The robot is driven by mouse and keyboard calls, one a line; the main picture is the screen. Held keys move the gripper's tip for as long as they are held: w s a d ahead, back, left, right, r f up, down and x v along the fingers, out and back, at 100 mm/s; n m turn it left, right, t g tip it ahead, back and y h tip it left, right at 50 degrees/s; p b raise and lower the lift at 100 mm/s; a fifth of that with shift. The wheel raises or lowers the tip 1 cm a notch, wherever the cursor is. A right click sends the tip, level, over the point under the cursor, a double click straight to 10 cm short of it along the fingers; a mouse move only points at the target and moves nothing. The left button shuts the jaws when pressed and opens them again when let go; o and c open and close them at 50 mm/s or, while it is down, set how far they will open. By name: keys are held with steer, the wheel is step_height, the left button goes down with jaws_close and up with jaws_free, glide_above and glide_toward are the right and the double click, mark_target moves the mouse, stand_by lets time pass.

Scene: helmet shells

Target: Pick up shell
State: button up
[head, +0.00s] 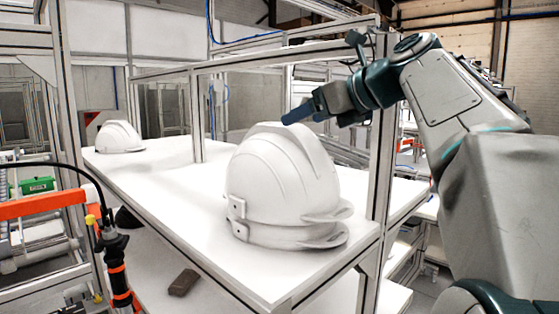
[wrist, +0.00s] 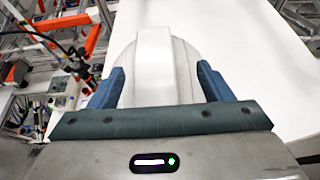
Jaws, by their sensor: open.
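White helmet shells (head: 283,182) stand nested in a stack at the near end of the white table; two brims show at the lower right of the stack. My gripper (head: 297,114) reaches in from the right, and its blue fingers are at the top of the upper shell in the head view. In the wrist view my gripper (wrist: 160,86) is open, with one blue finger on each side of the upper shell's raised ridge (wrist: 155,55). I cannot tell whether the fingers touch the shell. Another white shell (head: 119,136) sits at the far left end of the table.
The white tabletop (head: 175,185) is clear between the shells. Metal frame posts (head: 381,150) and a crossbar stand close behind my gripper. A black and orange tool (head: 115,265) hangs at the left of the table. A brown block (head: 183,282) lies below.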

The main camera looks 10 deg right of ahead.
steer(key=x, duration=0.2)
steer(key=p+x, duration=0.1)
steer(key=x, duration=0.3)
steer(key=shift+s+a+r, duration=0.15)
steer(key=shift+a+r, duration=0.15)
steer(key=shift+a, duration=0.05)
jaws_close()
steer(key=shift+r, duration=0.1)
